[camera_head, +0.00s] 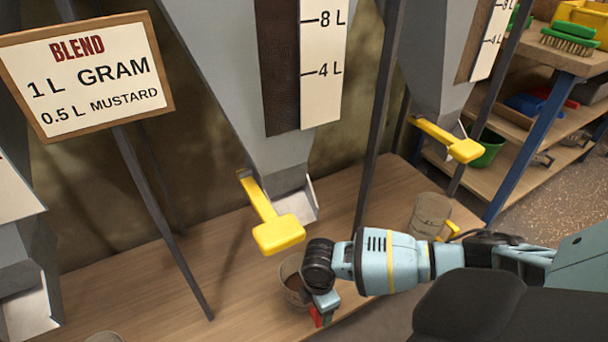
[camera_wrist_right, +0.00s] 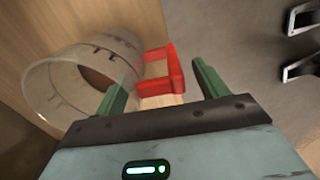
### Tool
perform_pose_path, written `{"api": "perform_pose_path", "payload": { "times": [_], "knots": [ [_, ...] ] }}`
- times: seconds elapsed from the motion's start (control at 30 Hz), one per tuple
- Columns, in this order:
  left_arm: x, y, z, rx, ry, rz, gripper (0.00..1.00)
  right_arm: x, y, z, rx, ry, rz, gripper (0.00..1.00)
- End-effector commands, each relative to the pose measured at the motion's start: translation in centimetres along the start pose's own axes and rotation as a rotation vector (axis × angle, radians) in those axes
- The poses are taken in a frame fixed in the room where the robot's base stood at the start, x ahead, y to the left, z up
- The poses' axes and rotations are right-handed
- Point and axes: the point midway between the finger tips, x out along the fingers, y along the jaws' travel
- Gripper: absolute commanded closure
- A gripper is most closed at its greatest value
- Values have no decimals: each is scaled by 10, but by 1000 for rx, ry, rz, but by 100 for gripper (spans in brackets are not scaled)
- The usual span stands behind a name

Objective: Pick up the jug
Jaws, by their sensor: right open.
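A clear jug (camera_wrist_right: 62,92) with measuring marks and a red handle (camera_wrist_right: 155,75) lies in the wrist view, with something brown inside. In the head view the jug (camera_head: 289,290) stands on the wooden bench, partly hidden behind my right arm. My right gripper (camera_wrist_right: 160,90) is open, its green fingers to either side of the red handle and apart from each other. In the head view my right gripper (camera_head: 322,308) points down beside the jug. My left gripper is not in view.
A second clear jug (camera_head: 429,214) with a yellow handle stands further right on the bench (camera_head: 150,285). Grey hoppers with yellow levers (camera_head: 278,233) hang above the bench, and dark posts stand between them. A blend sign (camera_head: 85,78) is at upper left.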

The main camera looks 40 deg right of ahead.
Motion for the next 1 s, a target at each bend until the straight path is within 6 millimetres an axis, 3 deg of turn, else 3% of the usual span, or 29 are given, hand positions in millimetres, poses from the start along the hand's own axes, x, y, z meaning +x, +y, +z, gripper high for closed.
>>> {"api": "perform_pose_path", "payload": {
  "times": [0.03, 0.1, 0.33, 0.83, 1.0],
  "knots": [
    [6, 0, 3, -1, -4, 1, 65, 12, -1, 0, 0, -1, -3, 28],
    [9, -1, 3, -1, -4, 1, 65, 16, -1, -1, 0, 0, -2, 28],
    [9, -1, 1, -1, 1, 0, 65, 16, 0, -1, 0, 1, 1, 28],
    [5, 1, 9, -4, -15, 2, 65, 16, 0, -1, -1, 1, 0, 92],
    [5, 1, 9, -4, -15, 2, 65, 15, 0, -2, 0, 2, 2, 93]
  ]
}}
